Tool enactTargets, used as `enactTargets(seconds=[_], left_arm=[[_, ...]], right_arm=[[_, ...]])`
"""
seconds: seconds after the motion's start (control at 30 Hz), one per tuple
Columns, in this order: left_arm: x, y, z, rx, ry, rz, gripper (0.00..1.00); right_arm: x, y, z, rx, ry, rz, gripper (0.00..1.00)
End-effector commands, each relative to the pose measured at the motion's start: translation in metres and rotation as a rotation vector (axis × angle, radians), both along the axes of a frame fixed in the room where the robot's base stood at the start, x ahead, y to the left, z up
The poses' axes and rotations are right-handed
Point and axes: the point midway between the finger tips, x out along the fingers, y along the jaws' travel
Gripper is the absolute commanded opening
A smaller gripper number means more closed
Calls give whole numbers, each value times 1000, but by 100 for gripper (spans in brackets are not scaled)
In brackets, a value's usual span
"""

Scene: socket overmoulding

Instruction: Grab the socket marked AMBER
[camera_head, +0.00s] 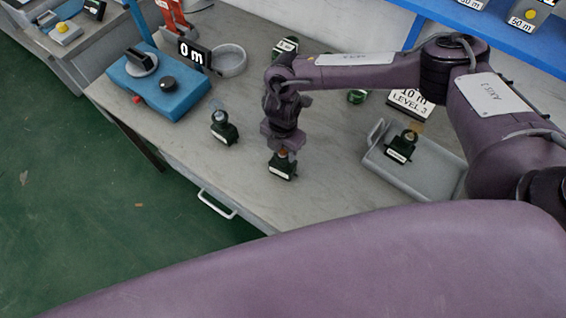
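My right gripper (282,148) points down over the table, directly above a dark green socket (282,168) with a white label and a brownish-orange top. Its fingers overlap the socket's top, and I cannot tell whether they are closed on it. A second dark green socket (224,131) with a greyish top stands to the left. A third socket (401,148) with a yellowish-amber top sits in the grey tray (416,184) at the right. The label words are too small to read, so I cannot tell which is marked AMBER. My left gripper is out of view.
More green pieces lie behind my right arm, one at the back (287,46) and one near the level sign (356,96). A blue device (160,88), a "0 m" sign (193,54) and a round grey dish (229,61) stand at the left. The front-left tabletop is mostly clear.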

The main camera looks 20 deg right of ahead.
Motion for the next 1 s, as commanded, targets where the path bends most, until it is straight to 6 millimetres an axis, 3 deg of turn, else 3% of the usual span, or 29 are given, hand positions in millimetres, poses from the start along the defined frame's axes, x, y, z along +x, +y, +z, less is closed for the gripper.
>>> enactTargets(seconds=[0.03, 0.23, 0.67, 0.87, 1.0], left_arm=[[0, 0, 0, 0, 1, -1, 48], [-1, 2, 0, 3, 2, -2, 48], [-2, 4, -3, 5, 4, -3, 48], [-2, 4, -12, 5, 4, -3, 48], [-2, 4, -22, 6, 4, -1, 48]], right_arm=[[0, 0, 0, 0, 0, 0, 34], [0, 0, 0, 0, 0, 0, 8], [1, 0, 11, 3, -2, 0, 8], [2, 0, 45, 3, -5, 1, 8], [2, 1, 86, 4, -9, 2, 8]])
